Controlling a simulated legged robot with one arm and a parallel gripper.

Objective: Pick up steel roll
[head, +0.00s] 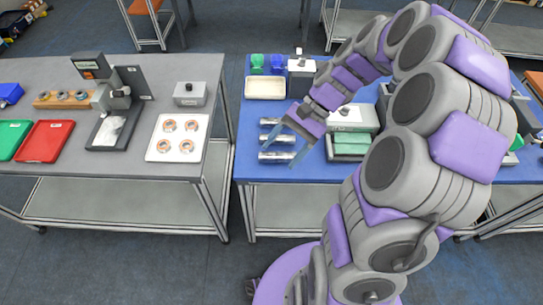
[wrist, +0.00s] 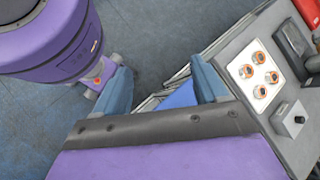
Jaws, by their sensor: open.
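Three shiny steel rolls lie on the blue table in the head view: a far one (head: 270,121), a middle one (head: 268,138) and a near one (head: 276,157). My gripper (head: 284,149) is open and empty at the rolls, with its blue-grey fingers overlapping the middle and near ones in the picture. I cannot tell its height above them. In the wrist view my gripper (wrist: 162,82) shows two spread fingers with nothing between them; no roll shows there.
The blue table (head: 250,165) also holds a cream tray (head: 265,87), green and blue items behind it, and a grey box with green parts (head: 351,142) right of my gripper. A gap separates it from the grey table (head: 60,172), which bears a white board (head: 160,152).

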